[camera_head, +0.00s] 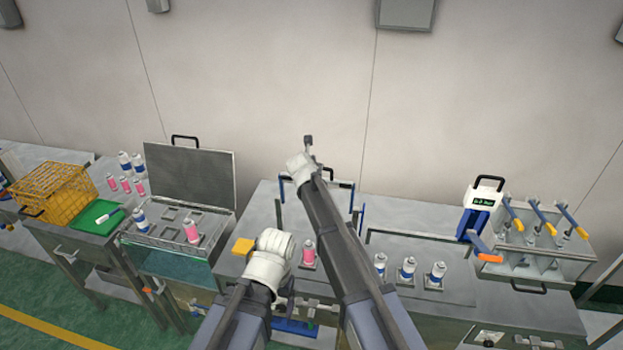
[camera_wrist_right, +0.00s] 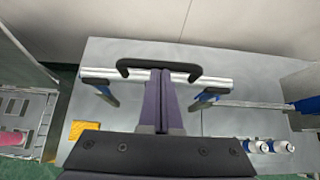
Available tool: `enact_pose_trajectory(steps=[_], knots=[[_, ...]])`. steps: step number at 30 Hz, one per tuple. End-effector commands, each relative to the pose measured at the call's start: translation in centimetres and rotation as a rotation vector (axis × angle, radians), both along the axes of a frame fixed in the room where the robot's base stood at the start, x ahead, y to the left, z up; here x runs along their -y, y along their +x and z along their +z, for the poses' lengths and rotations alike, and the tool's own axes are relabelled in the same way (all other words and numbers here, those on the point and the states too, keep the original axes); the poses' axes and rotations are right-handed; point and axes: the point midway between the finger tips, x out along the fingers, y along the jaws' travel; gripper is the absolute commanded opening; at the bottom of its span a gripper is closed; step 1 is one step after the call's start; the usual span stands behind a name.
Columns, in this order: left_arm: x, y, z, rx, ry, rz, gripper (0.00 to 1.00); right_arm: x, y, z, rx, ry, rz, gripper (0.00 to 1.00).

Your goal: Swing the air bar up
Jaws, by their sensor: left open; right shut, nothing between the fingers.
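The air bar (camera_wrist_right: 105,74) is a silver rail with a black arched handle (camera_wrist_right: 130,65), seen across the right wrist view. Its blue-dark side arms show at both ends. In the head view the bar (camera_head: 344,184) lies partly behind my right arm, over the grey table. My right gripper (camera_wrist_right: 163,78) is shut and empty, its fingertips at the middle of the bar under the handle; whether they touch it I cannot tell. My left gripper (camera_head: 290,299) is open, low by the table's front edge; its fingers are hard to make out.
Several white-blue cans (camera_head: 407,269) stand to the right.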

Motion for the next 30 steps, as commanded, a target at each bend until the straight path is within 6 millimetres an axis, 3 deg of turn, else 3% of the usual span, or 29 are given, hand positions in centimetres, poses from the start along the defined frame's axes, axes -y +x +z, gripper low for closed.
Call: enact_pose_trajectory(steps=[3, 12, 30], knots=[[0.0, 0.0, 0.4, 0.0, 0.0, 0.002, 0.85, 0.5, 2.1, 0.4, 0.001, -0.001, -0.001, 0.0], [0.0, 0.0, 0.5, 0.0, 0.0, 0.003, 0.85, 1.4, 4.8, 0.5, 0.002, -0.001, 0.0, 0.0], [0.0, 0.0, 0.5, 0.0, 0.0, 0.003, 0.85, 2.0, 6.4, 0.6, 0.006, -0.005, -0.004, 0.0]])
